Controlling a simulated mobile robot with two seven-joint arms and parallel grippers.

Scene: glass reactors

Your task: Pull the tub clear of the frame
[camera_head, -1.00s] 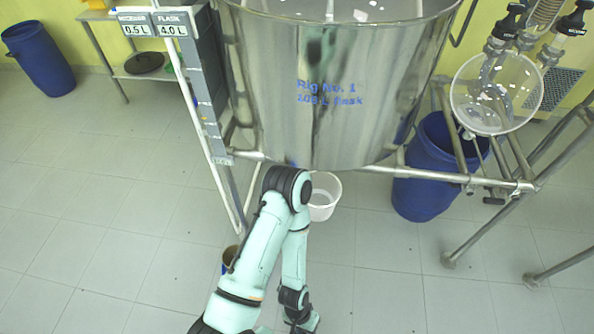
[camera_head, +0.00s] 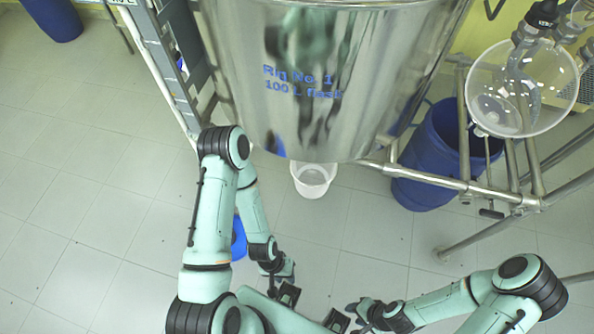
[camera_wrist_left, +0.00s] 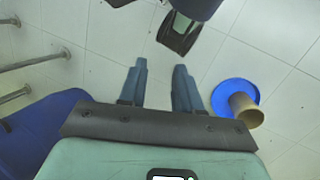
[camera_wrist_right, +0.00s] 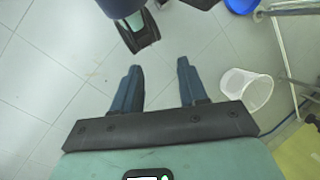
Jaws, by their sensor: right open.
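The tub (camera_head: 313,182) is a small white translucent bucket standing on the floor. In the head view it shows just below the steel vessel, which hides part of its far rim. It also shows in the right wrist view (camera_wrist_right: 247,88), right of the right fingers and apart from them. The frame (camera_head: 432,178) is of metal pipes around the vessel. My left gripper (camera_head: 288,293) is open and empty, nearer me than the tub. It also shows in the left wrist view (camera_wrist_left: 160,70). My right gripper (camera_head: 340,319) is open and empty, also nearer; its fingers show in the right wrist view (camera_wrist_right: 155,70).
A large steel vessel (camera_head: 320,90) stands above the tub. A blue barrel (camera_head: 425,160) stands right of it. A blue round thing (camera_wrist_left: 235,95) with a brown cylinder on it is on the floor near my left arm. A glass bowl (camera_head: 522,88) hangs at right. My two grippers are close together.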

